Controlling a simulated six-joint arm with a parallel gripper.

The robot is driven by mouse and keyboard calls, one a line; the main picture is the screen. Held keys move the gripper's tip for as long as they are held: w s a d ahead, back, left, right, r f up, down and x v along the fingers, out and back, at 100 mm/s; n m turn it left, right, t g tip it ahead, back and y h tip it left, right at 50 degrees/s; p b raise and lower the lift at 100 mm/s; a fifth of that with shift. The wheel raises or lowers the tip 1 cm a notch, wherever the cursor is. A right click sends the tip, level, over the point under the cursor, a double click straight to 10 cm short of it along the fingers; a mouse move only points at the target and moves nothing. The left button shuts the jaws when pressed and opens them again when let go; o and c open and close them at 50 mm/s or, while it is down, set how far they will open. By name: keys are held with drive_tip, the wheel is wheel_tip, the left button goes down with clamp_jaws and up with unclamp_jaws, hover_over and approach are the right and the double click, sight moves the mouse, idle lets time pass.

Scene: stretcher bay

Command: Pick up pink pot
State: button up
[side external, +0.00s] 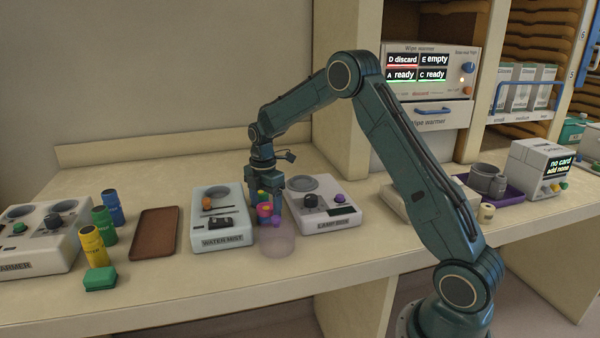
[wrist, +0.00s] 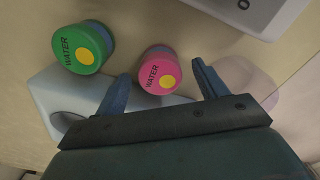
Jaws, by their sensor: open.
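The pink pot (wrist: 158,71) has a round top marked WATER with a yellow dot. It shows between my gripper's two blue fingers in the wrist view, apart from both. In the side view the pink pot (side external: 265,211) is partly hidden at my gripper (side external: 268,206), which points down between two white devices. My gripper is open and holds nothing. A green pot (wrist: 82,48), also marked WATER with a yellow dot, stands to the left of the pink pot in the wrist view.
A clear pinkish cylinder (side external: 277,242) stands close in front of my gripper. The water mist device (side external: 222,236) is to the left, and the lamp base device (side external: 325,218) to the right. A brown tray (side external: 154,233) and several coloured pots (side external: 92,249) lie farther left.

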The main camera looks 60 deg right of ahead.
drive_tip(key=shift+f, duration=0.8)
drive_tip(key=c, duration=1.1)
